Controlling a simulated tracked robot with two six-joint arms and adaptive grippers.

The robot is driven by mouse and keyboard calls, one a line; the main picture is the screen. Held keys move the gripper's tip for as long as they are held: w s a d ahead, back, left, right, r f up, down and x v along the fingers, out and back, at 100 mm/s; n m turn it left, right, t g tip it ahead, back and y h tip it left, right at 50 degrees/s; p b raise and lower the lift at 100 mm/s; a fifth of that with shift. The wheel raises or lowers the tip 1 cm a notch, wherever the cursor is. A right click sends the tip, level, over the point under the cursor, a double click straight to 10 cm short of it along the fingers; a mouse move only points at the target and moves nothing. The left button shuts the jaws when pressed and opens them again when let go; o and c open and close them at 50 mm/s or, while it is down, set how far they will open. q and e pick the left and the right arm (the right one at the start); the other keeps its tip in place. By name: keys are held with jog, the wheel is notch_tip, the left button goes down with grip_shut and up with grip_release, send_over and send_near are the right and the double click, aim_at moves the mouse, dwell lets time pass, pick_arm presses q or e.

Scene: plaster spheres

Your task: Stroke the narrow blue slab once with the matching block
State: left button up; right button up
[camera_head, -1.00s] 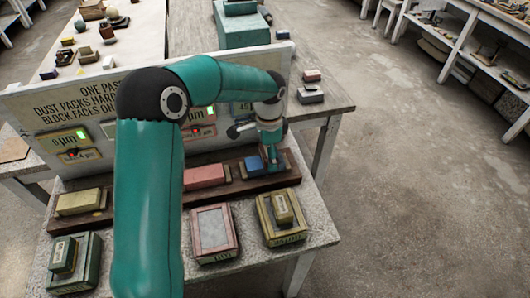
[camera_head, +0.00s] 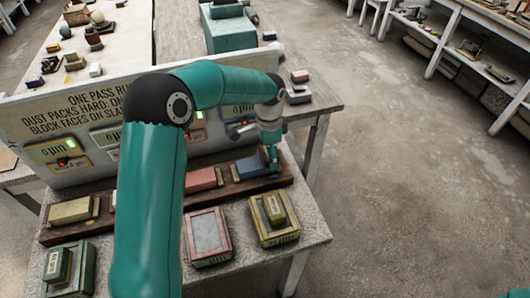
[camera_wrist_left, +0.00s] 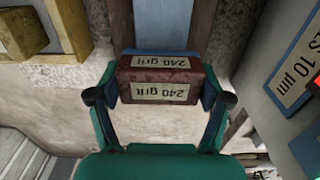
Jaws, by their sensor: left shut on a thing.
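The narrow blue slab (camera_head: 253,167) lies in the dark wooden rail on the near bench, at the right end of the row. My left gripper (camera_head: 271,163) is over the slab's right end and hides part of it. In the wrist view the left gripper (camera_wrist_left: 160,85) is shut on a brown-red block (camera_wrist_left: 158,79) marked "240 grit". The blue slab also shows beyond the block in the wrist view (camera_wrist_left: 172,25). I cannot tell whether the block's underside touches the slab. My right gripper is not in view.
The rail also holds a red slab (camera_head: 201,180) and a yellow slab (camera_head: 72,210). A yellow box (camera_head: 275,230), a pink box (camera_head: 207,235) and a green box (camera_head: 70,275) stand in front. A sign panel (camera_head: 85,105) with gauges rises close behind the rail.

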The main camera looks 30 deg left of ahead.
pick_arm(q)
jog(key=shift+w+d, duration=0.1)
jog(key=shift+r, duration=0.1)
jog(key=shift+r+p, duration=0.6)
jog(key=shift+r, duration=0.05)
jog(key=shift+r+p, duration=1.65)
jog(key=shift+r, duration=0.65)
